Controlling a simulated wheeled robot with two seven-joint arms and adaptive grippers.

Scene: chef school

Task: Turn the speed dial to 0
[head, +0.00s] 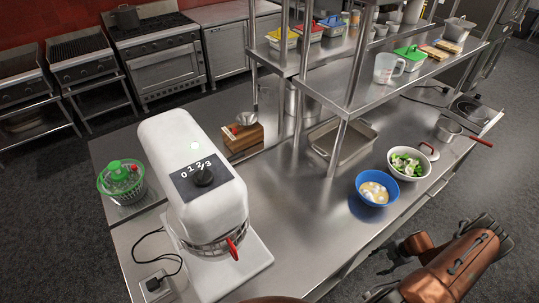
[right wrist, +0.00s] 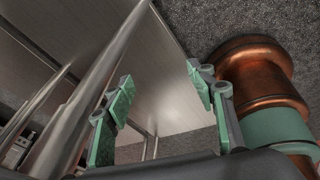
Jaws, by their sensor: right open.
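The white stand mixer (head: 165,135) stands at the left end of the steel counter in the head view. Its black speed dial (head: 204,177) sits on a dark panel marked 0, 1, 2, 3 above the dial. The number the dial points to is too small to tell. My right gripper (right wrist: 155,100) is open in the right wrist view, with green pads apart and nothing between them. In the head view my right arm is at the lower right, beyond the counter's front edge and well away from the dial. My left gripper is not in view.
A green-lidded spinner (head: 121,180) stands left of the mixer, a wooden block (head: 243,137) behind it. A blue bowl (head: 362,200), white bowl (head: 396,168) and metal tray (head: 325,150) lie right. Shelf posts rise from the counter (head: 285,215), which is clear just right of the mixer.

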